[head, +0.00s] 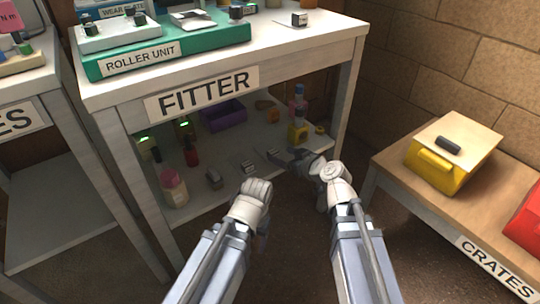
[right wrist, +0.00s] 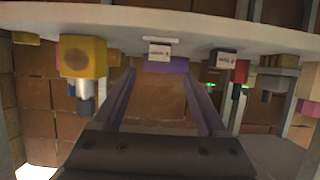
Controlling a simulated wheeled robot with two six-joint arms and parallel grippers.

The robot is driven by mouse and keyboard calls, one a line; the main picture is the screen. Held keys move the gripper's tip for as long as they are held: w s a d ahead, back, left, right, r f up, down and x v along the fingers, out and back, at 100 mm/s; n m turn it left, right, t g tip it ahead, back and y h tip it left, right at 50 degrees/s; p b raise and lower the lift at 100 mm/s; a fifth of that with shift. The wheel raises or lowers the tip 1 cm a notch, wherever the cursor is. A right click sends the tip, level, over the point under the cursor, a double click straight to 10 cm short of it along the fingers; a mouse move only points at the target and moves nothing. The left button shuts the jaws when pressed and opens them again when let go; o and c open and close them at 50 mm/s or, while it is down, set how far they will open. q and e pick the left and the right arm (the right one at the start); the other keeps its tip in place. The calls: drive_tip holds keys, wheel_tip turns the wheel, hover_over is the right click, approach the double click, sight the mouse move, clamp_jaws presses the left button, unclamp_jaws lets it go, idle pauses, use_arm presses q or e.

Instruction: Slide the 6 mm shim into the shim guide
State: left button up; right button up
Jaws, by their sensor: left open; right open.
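Two small grey blocks with pale labels, possibly shims, lie on the lower shelf: one block (head: 214,179) and another block (head: 248,167). They also show in the right wrist view, as a left labelled block (right wrist: 160,51) and a right labelled block (right wrist: 223,58). I cannot read which is 6 mm. I cannot pick out the shim guide with certainty; the green roller unit (head: 190,42) stands on the table top. My right gripper (head: 273,158) is open and empty at the shelf's front edge, with its fingers spread in the right wrist view (right wrist: 160,82). My left gripper (head: 263,222) is mostly hidden behind its wrist.
The lower shelf (head: 226,205) also holds a purple bin (head: 222,115), a yellow block (head: 297,133), a pink-lidded jar (head: 174,188) and other small items. The FITTER table's legs and top bound the space. A yellow crate (head: 432,174) stands on the right bench.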

sight(273, 151)
drive_tip(key=shift+b+x, duration=1.4)
drive_tip(key=shift+x, duration=2.3)
drive_tip(key=shift+d+f, duration=0.1)
drive_tip(key=shift+d, duration=0.05)
clamp_jaws()
